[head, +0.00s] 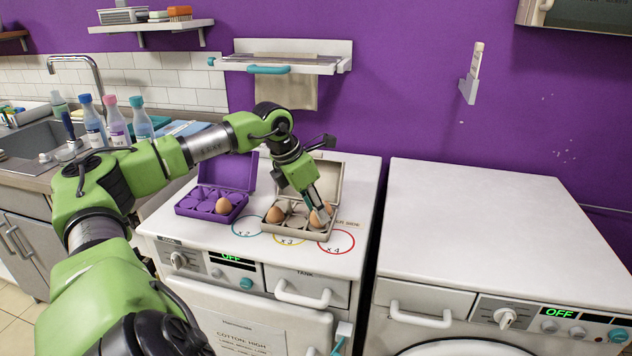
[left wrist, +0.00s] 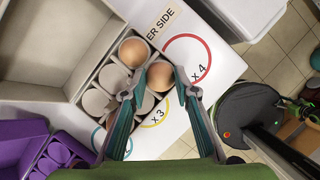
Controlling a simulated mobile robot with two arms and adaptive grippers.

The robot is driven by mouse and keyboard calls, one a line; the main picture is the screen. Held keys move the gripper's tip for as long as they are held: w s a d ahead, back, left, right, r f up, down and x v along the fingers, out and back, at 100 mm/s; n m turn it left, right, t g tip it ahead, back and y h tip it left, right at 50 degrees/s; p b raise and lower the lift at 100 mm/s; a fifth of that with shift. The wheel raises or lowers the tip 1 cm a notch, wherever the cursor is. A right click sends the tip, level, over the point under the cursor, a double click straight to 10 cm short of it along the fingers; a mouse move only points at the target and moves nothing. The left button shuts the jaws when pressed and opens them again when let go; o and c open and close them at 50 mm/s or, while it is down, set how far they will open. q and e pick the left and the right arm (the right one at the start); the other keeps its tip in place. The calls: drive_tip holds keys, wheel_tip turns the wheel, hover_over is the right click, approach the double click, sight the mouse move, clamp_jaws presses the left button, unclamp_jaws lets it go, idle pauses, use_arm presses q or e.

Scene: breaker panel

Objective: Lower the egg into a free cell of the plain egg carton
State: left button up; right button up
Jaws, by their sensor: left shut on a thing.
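The plain egg carton (head: 267,221) stands open on the white appliance top, its lid (head: 328,182) raised at the back. My left gripper (head: 317,207) is shut on a brown egg (head: 319,218) at the carton's front right corner. The left wrist view shows this egg (left wrist: 160,76) between the two fingers (left wrist: 158,80), level with or just over the corner cell. I cannot tell if it touches the cell floor. Another egg (left wrist: 133,52) sits in the cell behind it, and one more (head: 275,214) sits at the carton's left. Some cells (left wrist: 95,102) are empty. My right gripper is out of view.
An open purple carton (head: 190,210) with one egg (head: 223,205) stands close on the left. Coloured rings, including a red one (head: 350,248), mark the top in front. The right-hand appliance top (head: 480,220) is clear. A rack (head: 280,60) hangs on the wall behind.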

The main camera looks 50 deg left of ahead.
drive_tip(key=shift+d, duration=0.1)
use_arm(q)
drive_tip(key=o, duration=1.2)
drive_tip(key=shift+a+r, duration=0.1)
drive_tip(key=v, duration=0.7)
drive_tip(key=shift+s+r, duration=0.2)
drive_tip(key=shift+r, duration=0.1)
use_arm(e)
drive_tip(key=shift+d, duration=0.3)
